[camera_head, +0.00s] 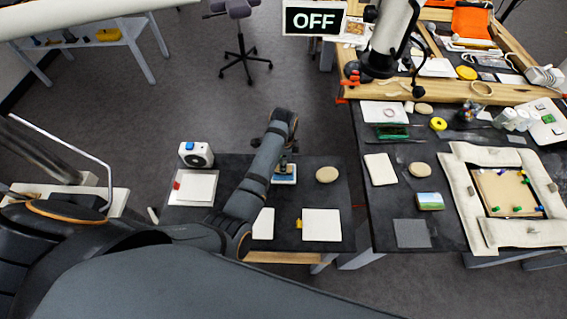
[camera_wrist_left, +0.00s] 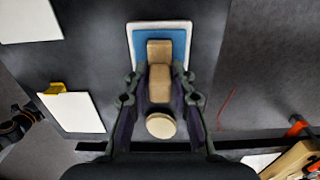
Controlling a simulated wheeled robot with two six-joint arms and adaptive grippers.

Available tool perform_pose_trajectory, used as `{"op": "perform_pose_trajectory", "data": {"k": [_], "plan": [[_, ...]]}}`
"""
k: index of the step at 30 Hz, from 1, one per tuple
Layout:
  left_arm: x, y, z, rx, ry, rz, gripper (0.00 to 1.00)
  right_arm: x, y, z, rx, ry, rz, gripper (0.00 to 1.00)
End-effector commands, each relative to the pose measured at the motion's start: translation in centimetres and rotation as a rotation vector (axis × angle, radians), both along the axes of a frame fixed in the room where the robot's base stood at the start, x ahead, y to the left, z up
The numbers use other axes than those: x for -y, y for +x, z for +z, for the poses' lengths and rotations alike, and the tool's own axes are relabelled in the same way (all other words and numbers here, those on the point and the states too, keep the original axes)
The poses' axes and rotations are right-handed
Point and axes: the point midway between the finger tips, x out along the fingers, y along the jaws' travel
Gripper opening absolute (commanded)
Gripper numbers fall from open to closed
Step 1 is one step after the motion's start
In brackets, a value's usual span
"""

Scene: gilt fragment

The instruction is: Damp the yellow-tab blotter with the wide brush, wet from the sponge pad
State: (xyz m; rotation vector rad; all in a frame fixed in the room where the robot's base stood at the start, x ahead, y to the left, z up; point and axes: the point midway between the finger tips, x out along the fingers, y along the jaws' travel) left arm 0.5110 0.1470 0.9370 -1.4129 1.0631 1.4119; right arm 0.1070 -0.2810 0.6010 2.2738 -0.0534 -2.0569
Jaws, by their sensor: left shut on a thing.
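My left gripper (camera_head: 285,163) is shut on the wide brush (camera_wrist_left: 159,80), a tan block between its fingers in the left wrist view. The brush is over the blue sponge pad (camera_wrist_left: 142,45), which lies in a white tray; whether it touches is unclear. In the head view the pad (camera_head: 285,179) is partly hidden by the gripper. The yellow-tab blotter (camera_head: 321,225) lies flat on the dark bench, nearer and to the right of the pad. It also shows at left in the left wrist view (camera_wrist_left: 76,112). My right gripper is out of view.
A red-tab blotter (camera_head: 198,188) and another white blotter (camera_head: 263,224), partly hidden by my arm, lie on the bench. A round beige stone (camera_head: 327,174) sits right of the pad. A white device (camera_head: 196,154) stands at the back left. A cluttered second table (camera_head: 380,215) stands right.

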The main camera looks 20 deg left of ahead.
Motion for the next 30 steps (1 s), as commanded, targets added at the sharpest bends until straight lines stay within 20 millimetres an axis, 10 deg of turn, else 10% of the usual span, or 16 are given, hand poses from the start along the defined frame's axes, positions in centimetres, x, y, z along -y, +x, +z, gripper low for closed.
{"op": "perform_pose_trajectory", "data": {"k": [30], "plan": [[-0.01,-0.02,-0.14,-0.001,0.000,0.000,0.00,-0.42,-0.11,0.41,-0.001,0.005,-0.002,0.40]]}}
